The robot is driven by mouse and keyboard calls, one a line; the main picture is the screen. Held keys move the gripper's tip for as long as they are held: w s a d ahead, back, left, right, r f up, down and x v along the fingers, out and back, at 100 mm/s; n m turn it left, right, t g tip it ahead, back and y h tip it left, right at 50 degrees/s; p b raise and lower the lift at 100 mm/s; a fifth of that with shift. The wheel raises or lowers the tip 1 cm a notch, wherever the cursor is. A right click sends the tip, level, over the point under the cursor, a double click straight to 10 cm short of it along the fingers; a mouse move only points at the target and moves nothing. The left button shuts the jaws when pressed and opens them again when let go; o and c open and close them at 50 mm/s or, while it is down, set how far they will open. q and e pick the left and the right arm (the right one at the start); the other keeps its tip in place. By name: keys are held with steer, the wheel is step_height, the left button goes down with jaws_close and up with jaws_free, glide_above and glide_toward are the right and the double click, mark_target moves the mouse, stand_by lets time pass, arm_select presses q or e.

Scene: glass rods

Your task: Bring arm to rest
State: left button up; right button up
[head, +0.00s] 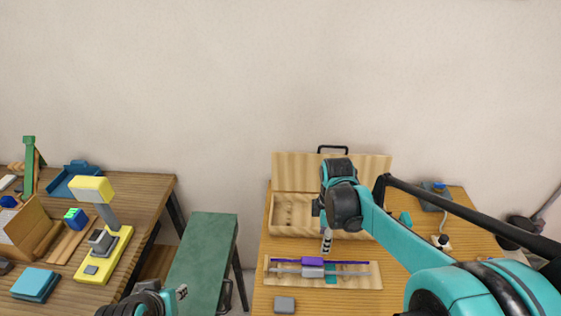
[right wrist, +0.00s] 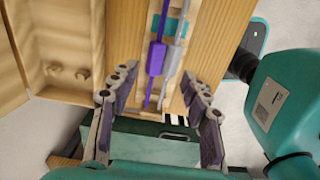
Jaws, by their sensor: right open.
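My right arm reaches in from the right over the right table in the head view. Its gripper (head: 326,243) points down just behind a wooden board (head: 358,282). In the right wrist view the gripper (right wrist: 160,72) has its fingers spread wide with nothing between them. A purple rod (right wrist: 156,60) and a pale grey rod (right wrist: 174,58) lie side by side on the board beyond the fingertips. My left gripper (head: 181,292) shows only partly at the bottom edge of the head view, and its jaws are unclear.
An open wooden box (head: 290,214) with a raised lid stands behind the board. A grey block (head: 284,304) lies in front. A green bench (head: 205,250) stands between the tables. The left table holds a yellow stand (head: 105,255) and a blue block (head: 36,283).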

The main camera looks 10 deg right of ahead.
steer(key=s+a+m+t+b, duration=0.4)
steer(key=s+m+t, duration=0.3)
steer(key=s+m, duration=0.4)
steer(key=m, duration=0.4)
steer(key=shift+a+r, duration=0.15)
steer(key=shift+a, duration=0.15)
steer(key=shift+c, duration=0.3)
